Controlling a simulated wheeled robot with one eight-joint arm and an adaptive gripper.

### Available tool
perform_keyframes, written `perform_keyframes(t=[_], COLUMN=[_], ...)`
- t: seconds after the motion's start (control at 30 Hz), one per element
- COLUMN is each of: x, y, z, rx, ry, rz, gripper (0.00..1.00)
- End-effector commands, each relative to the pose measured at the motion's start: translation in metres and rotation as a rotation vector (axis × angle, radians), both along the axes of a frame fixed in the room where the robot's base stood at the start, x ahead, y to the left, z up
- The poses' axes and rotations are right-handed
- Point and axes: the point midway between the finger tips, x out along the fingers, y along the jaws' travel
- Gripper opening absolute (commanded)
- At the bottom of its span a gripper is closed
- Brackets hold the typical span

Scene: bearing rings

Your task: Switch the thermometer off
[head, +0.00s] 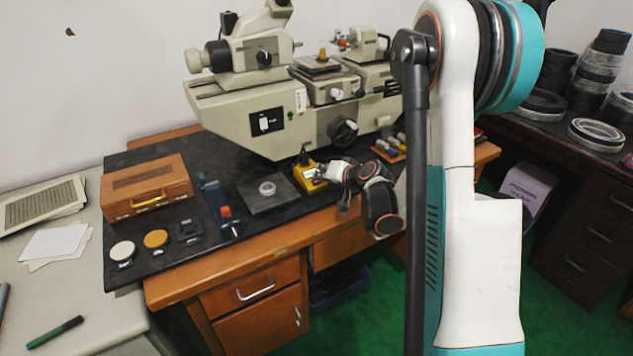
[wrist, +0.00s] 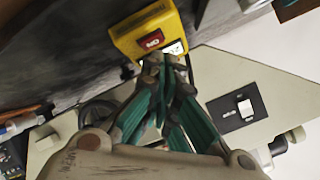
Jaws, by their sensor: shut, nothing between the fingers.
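The thermometer is a small yellow box (head: 303,176) on the dark mat, in front of the large beige machine. In the wrist view, the yellow box (wrist: 166,22) lies at the top, with a red rocker switch (wrist: 151,40) on its face and a small white patch beside it. My gripper (head: 322,174) reaches it from the right in the head view. In the wrist view, my gripper (wrist: 164,62) is shut and empty, its fingertips just below the switch. I cannot tell whether they touch the box. The switch's position is not clear.
The beige measuring machine (head: 235,112) stands close behind. A metal ring on a dark plate (head: 277,203) lies left of the thermometer. A wooden case (head: 147,188) stands farther left. The machine's white switch (wrist: 245,108) shows in the wrist view.

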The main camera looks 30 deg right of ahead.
Motion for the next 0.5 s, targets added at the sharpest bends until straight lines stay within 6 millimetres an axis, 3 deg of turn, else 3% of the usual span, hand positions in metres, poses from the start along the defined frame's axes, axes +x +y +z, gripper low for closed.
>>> perform_keyframes(t=[0.5], x=[0.0029], y=[0.0002], z=[-0.0072], rx=[0.0], ry=[0.0], rz=[0.0], gripper=[0.0])
